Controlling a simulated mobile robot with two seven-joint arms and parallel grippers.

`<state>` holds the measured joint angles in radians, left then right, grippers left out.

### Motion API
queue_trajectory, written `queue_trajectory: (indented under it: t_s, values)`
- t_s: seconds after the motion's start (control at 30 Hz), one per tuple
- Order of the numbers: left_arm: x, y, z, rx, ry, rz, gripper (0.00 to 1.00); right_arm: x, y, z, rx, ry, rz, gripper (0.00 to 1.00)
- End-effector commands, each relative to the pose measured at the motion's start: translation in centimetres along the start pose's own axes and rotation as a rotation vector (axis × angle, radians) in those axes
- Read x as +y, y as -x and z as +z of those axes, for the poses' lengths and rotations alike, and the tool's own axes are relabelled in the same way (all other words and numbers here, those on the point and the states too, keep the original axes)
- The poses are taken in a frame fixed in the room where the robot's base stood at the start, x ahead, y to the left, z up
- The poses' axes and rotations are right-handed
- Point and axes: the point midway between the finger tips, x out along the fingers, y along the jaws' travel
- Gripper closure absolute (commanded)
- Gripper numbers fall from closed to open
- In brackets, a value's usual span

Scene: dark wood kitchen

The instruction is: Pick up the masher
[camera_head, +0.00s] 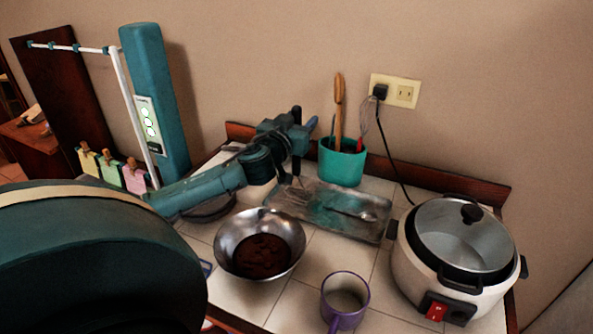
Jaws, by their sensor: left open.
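I cannot tell for certain which utensil is the masher. A teal holder (343,162) at the back of the counter holds a wooden-handled utensil (338,105), a wire whisk (367,112) and something with a red handle (360,144). A blue handle tip (312,124) shows at the holder's left, partly behind my gripper. A metal utensil (352,213) lies on a grey tray (375,232); its shape is unclear. My left gripper (298,140) is open, just left of the holder and above the tray's back left, with nothing visibly held. My right gripper is out of view.
A metal bowl (231,226) with dark brown contents stands in front of the tray. A purple mug (345,300) is at the front. A rice cooker (407,262) fills the right, its cord running to a wall outlet (404,92). A raised wooden edge backs the tiled counter.

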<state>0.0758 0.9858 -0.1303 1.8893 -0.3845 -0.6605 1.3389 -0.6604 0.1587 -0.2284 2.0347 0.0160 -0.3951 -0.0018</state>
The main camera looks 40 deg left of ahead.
Motion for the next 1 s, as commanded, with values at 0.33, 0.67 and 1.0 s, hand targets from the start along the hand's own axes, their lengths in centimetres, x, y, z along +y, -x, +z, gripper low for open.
queue_trajectory:
  t_s: [0.33,0.67,1.0]
  values:
    - [0.05,-0.17,0.06,-0.001,0.000,0.001,0.61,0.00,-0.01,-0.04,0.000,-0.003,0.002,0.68]
    - [0.05,-0.15,0.05,0.000,0.000,0.001,0.88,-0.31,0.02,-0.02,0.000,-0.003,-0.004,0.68]
    - [0.04,-0.15,0.03,0.000,0.000,0.001,1.00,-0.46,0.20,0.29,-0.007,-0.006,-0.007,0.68]
